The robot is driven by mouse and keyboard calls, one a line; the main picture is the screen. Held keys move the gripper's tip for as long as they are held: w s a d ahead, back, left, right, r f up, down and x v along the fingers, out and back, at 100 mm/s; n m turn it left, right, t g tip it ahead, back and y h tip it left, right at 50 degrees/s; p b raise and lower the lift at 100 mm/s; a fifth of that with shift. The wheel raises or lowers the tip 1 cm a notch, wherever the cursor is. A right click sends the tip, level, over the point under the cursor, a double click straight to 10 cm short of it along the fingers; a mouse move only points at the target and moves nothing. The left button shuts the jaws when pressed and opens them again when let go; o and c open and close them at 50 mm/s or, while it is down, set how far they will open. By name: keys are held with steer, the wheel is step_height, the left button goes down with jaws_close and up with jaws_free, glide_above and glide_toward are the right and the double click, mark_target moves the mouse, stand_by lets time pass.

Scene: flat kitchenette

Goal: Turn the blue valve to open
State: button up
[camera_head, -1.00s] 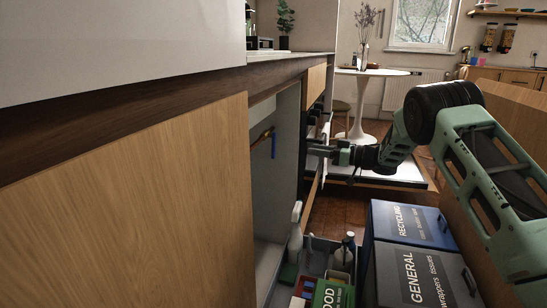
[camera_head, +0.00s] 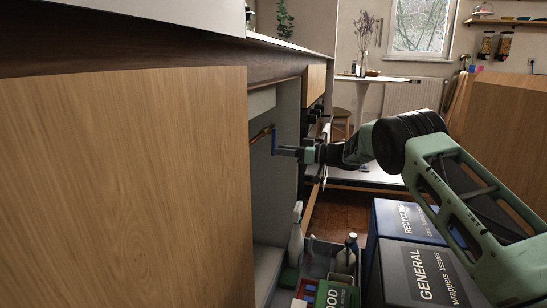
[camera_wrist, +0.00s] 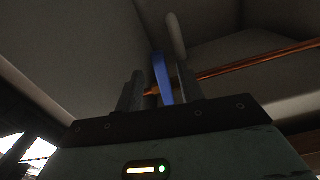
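The blue valve handle (camera_head: 274,139) hangs upright on a copper pipe inside the open under-counter cabinet. In the wrist view the blue handle (camera_wrist: 161,72) rises between the two fingers of my gripper (camera_wrist: 160,92), closer to the right finger. Gaps show beside the handle, so the fingers look open around it. In the head view my gripper (camera_head: 281,151) reaches in from the right, its tips at the lower part of the handle. Whether a finger touches the handle cannot be told.
The copper pipe (camera_wrist: 255,62) runs along the cabinet's inside. Below are a spray bottle (camera_head: 296,236), a green food box (camera_head: 336,295) and a grey general bin (camera_head: 420,275). A wooden cabinet front (camera_head: 130,190) fills the left.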

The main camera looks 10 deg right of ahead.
mark_target(273, 155)
steer(key=shift+b+x, duration=0.55)
steer(key=shift+x, duration=1.35)
jaws_close()
